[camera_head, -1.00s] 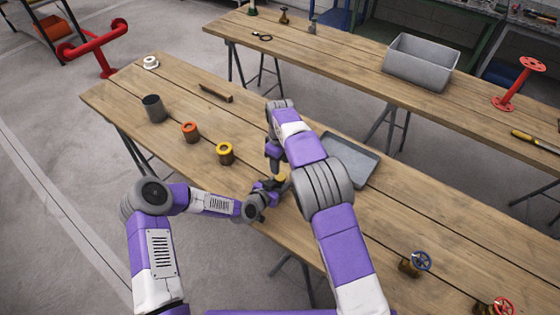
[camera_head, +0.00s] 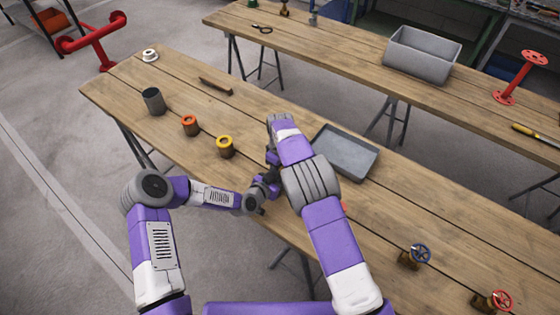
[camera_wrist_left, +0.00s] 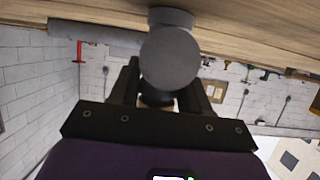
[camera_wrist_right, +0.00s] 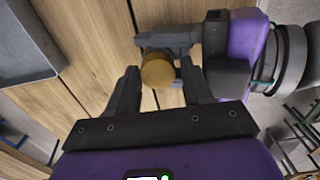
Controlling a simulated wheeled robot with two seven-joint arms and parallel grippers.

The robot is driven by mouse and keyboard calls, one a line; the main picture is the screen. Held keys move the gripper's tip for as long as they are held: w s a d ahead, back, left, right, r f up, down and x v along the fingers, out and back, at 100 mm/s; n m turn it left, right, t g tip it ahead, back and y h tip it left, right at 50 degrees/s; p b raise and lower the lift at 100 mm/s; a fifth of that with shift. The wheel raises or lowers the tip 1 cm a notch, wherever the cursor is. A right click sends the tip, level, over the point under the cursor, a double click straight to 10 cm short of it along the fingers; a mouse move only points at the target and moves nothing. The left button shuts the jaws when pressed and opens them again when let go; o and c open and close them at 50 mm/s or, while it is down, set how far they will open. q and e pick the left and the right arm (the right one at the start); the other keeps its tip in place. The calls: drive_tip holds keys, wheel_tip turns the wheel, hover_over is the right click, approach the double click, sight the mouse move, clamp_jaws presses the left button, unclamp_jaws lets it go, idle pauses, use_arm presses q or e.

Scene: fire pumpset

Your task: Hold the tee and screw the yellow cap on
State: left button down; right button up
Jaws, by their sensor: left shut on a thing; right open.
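The grey tee (camera_wrist_left: 170,62) shows as a rounded body between the fingers of my left gripper (camera_wrist_left: 163,85). My left gripper also shows in the head view (camera_head: 262,188), above the near bench edge. A mustard-yellow round cap (camera_wrist_right: 157,70) is in front of my left gripper in the right wrist view. My right gripper (camera_wrist_right: 160,78) is open, with one finger on each side of the cap. I cannot tell whether the fingers touch it, or how it sits on the tee. In the head view my right arm hides the cap.
On the bench (camera_head: 130,85) stand a dark grey cup (camera_head: 153,101), an orange-rimmed pot (camera_head: 190,125) and a yellow-rimmed pot (camera_head: 225,147). A grey tray (camera_head: 346,152) lies behind my right arm. Valves with blue (camera_head: 421,253) and red (camera_head: 501,300) wheels stand at right.

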drive_tip(key=shift+f, duration=0.3)
use_arm(q)
drive_tip(key=shift+r, duration=0.1)
use_arm(e)
drive_tip(key=c, duration=0.8)
use_arm(q)
drive_tip(key=shift+w, duration=0.1)
use_arm(e)
drive_tip(key=o, duration=1.1)
drive_tip(key=shift+a, duration=0.1)
